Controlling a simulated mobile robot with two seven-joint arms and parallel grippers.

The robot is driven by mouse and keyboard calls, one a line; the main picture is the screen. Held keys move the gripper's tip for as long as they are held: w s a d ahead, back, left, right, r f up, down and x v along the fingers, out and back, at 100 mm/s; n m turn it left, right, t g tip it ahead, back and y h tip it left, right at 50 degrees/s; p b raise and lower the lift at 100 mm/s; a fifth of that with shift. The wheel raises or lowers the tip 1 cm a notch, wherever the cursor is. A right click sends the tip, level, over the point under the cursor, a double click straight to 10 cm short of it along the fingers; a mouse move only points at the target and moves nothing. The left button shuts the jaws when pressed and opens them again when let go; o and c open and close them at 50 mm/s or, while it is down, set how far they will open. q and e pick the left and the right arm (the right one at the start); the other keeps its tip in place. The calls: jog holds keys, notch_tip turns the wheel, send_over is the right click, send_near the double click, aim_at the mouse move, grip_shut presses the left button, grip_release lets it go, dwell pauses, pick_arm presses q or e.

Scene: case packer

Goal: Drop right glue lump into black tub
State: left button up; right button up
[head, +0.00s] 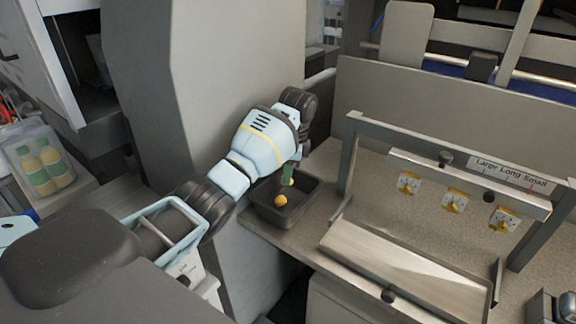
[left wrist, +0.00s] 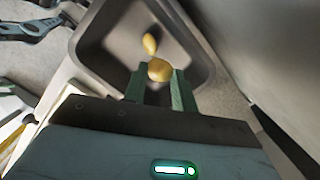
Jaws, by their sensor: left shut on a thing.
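The black tub (head: 262,215) stands at the left end of the counter, beside the grey column. One yellow glue lump (head: 280,200) lies inside it; this lump also shows in the left wrist view (left wrist: 150,44). My left gripper (head: 288,176) reaches in over the tub from above, its green fingers pointing down. It is shut on a second yellow glue lump (left wrist: 159,70), which shows between the fingertips in the left wrist view, with the tub (left wrist: 101,50) beyond it. The held lump is mostly hidden by the fingers in the head view.

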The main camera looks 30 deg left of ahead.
pick_arm(q)
jog(key=shift+s+f, duration=0.1)
jog(key=shift+f, duration=0.2)
jog(key=o, duration=1)
jog(key=shift+r, duration=0.1)
jog(key=shift+r, duration=1.25)
jog(key=shift+w+d+r, duration=0.15)
jog(key=shift+d+r, duration=0.05)
jog(key=shift+r, duration=1.05)
jog(key=shift+w+d+r, duration=0.1)
jog(key=shift+d+r, duration=0.05)
jog(key=shift+r, duration=1.1)
